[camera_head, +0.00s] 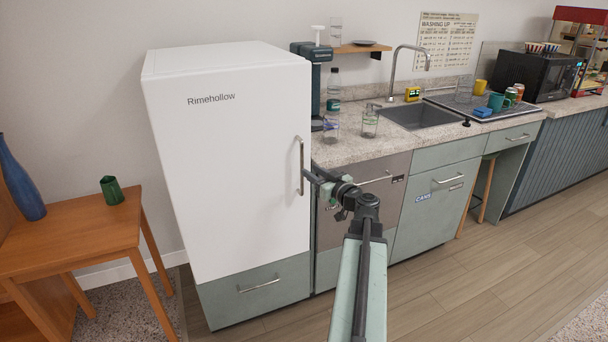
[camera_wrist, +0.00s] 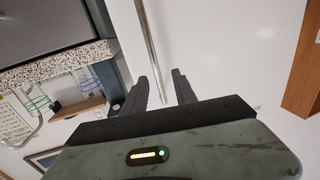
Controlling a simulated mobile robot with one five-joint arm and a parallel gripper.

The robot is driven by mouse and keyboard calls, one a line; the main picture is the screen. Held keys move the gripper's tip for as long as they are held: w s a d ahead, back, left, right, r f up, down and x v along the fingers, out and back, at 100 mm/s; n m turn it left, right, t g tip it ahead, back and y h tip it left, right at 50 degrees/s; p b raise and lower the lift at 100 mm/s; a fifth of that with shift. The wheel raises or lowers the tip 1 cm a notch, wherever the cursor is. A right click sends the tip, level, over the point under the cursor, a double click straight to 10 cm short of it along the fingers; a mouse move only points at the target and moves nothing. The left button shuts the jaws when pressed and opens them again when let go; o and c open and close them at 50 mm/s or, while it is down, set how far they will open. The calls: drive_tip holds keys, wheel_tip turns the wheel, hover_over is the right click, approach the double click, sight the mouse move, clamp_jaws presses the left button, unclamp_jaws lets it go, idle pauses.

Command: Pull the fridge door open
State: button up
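The white fridge (camera_head: 225,150) stands at the left of the counter, with "Rimehollow" on its door. The door looks shut. Its vertical metal handle (camera_head: 301,165) is on the door's right edge. My gripper (camera_head: 309,176) is beside the handle's lower part. In the wrist view, my gripper (camera_wrist: 161,75) is open, with two dark fingers apart. The handle (camera_wrist: 151,40) runs down the picture between the fingers, nearer the left one. The white door (camera_wrist: 230,50) lies behind. I cannot tell whether either finger touches the handle.
A grey-green drawer (camera_head: 255,285) is under the fridge door. A wooden table (camera_head: 75,235) with a green cup (camera_head: 111,190) and blue vase (camera_head: 20,182) stands at the left. The counter (camera_head: 365,148) holds glasses and a coffee machine (camera_head: 312,80). The floor (camera_head: 470,270) at the right is clear.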

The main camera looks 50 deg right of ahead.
sight(302, 162)
drive_tip(key=w+d, duration=0.2)
drive_tip(key=w, duration=0.5)
drive_tip(key=shift+w+r, duration=0.15)
clamp_jaws()
drive_tip(key=shift+d, duration=0.1)
idle(1.1)
